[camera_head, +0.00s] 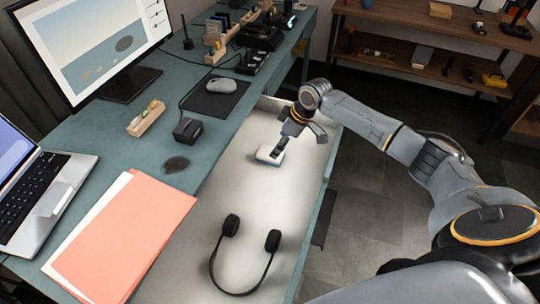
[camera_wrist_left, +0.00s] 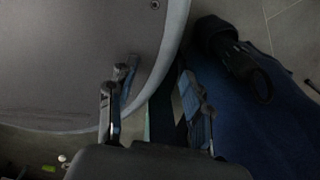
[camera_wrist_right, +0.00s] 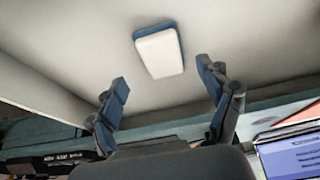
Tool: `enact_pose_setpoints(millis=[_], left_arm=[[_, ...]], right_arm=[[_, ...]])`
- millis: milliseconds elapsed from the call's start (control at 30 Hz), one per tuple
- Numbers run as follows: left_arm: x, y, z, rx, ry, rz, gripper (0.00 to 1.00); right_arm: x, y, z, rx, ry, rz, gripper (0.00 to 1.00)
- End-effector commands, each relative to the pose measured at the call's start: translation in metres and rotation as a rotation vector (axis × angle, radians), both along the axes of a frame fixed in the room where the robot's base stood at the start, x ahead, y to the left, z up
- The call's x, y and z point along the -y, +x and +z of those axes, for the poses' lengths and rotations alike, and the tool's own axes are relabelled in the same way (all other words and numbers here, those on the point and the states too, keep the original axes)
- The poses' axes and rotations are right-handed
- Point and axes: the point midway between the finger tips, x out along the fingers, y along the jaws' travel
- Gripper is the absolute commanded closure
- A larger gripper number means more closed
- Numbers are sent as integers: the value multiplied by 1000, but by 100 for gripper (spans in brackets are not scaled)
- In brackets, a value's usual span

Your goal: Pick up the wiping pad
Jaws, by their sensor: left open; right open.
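The wiping pad (camera_head: 270,156), white with a blue layer, lies on the pale floor of the open drawer (camera_head: 215,190). My right gripper (camera_head: 299,141) is open and empty above the drawer, just beside and above the pad. In the right wrist view the pad (camera_wrist_right: 160,54) shows whole, beyond the open fingers (camera_wrist_right: 163,78) and not between them. My left gripper (camera_wrist_left: 156,78) is open and empty in the left wrist view. It is out of the head view.
Black headphones (camera_head: 240,262) lie at the drawer's near end. The desk above holds papers (camera_head: 130,235), a laptop (camera_head: 40,190), a small black box (camera_head: 187,130), a mouse (camera_head: 222,86) and a dark smudge (camera_head: 176,165). Shelves (camera_head: 440,70) stand at the back right.

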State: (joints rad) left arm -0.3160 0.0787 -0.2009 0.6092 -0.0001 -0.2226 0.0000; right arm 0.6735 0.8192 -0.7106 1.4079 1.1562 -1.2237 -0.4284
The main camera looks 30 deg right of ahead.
Motion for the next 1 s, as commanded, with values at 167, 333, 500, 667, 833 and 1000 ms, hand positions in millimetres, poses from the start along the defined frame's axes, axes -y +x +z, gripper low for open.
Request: enact_pose_setpoints(millis=[167, 333, 500, 667, 833, 1000], left_arm=[[2, 30, 3, 46, -5, 0, 50], [2, 33, 1, 50, -5, 1, 50], [1, 24, 0, 36, -3, 1, 50], [1, 16, 0, 24, -1, 1, 50], [0, 15, 0, 22, -1, 1, 50], [0, 16, 0, 23, -1, 1, 50]], right_arm=[[-10, 7, -16, -2, 2, 0, 21], [-18, 16, -38, 0, 2, -1, 21], [-19, 18, -46, 1, -1, 0, 21], [-19, 18, -46, 1, -1, 0, 21], [-19, 18, -46, 0, 0, 0, 53], [-19, 18, -46, 0, 0, 0, 80]])
